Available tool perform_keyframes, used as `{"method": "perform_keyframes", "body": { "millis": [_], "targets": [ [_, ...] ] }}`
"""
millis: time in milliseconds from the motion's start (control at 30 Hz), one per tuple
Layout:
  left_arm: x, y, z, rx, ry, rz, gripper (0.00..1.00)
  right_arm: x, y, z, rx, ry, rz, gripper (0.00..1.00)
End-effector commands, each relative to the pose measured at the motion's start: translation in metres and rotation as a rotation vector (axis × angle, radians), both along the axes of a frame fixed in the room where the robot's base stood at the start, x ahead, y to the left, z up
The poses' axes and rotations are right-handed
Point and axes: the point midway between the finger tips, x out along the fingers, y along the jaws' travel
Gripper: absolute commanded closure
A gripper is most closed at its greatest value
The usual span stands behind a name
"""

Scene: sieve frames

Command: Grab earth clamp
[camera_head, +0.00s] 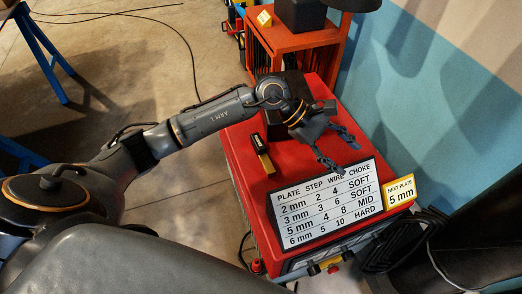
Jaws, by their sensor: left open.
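My left gripper (341,154) is open over the red box-shaped machine (238,170), with its two fingers spread just behind the white chart. I see nothing between the fingers. I cannot clearly identify the earth clamp. A small black and brass-yellow object (264,158) lies on the red top, left of the gripper and apart from it; I cannot tell if it is the clamp. A dark object (294,84) at the back of the top is partly hidden by my wrist. My right gripper is not in view.
A chart of plate, step, wire and choke (330,205) stands at the machine's front, beside a yellow-edged "NEXT PLATE 5 mm" card (399,192). Connectors (330,263) sit on the front below. Dark coiled cable (395,243) is at right. An orange cart (291,40) stands behind.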

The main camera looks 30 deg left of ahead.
Motion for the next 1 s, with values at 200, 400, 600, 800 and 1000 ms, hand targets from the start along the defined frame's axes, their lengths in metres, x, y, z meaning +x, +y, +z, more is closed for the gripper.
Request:
{"method": "perform_keyframes", "body": {
  "millis": [200, 400, 600, 800, 1000],
  "targets": [
    [0.031, 0.137, -0.040, 0.629, -0.114, -0.207, 0.45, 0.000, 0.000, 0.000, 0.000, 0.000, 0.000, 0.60],
    [0.038, 0.219, -0.032, 0.925, -0.078, -0.289, 0.45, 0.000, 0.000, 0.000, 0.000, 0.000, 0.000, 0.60],
    [0.037, 0.237, -0.047, 0.984, -0.054, -0.309, 0.45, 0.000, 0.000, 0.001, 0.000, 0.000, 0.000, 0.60],
    [0.036, 0.235, -0.087, 0.981, -0.055, -0.308, 0.45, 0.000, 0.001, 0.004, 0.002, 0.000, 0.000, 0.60],
    [0.038, 0.235, -0.111, 0.981, -0.058, -0.306, 0.45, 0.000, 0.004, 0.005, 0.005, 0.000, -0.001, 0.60]
  ]
}}
